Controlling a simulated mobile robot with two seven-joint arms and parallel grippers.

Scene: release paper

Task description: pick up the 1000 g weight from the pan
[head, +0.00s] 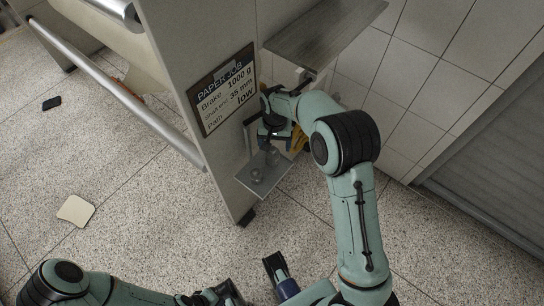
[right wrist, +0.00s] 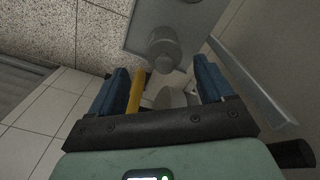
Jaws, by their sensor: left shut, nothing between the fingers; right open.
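The pan (head: 247,182) is a small grey plate low beside the cabinet's side panel. Two grey metal weights stand on it: one weight (head: 257,176) near the front corner, another weight (head: 271,154) further back under my right gripper. I cannot read which is 1000 g. In the right wrist view the pan (right wrist: 140,28) carries one knobbed weight (right wrist: 164,46) beyond the fingertips; a second grey shape (right wrist: 170,98) is between the fingers, partly hidden by the gripper body. My right gripper (right wrist: 160,80) is open. My left gripper (head: 275,264) is shut and empty near the bottom.
A sign (head: 224,88) on the panel reads "Brake 1000 g". A yellow part (right wrist: 136,92) is beside the right gripper's left finger. A grey shelf (head: 325,30) juts out above the right arm. A beige pad (head: 75,211) and dark object (head: 52,103) lie on the floor.

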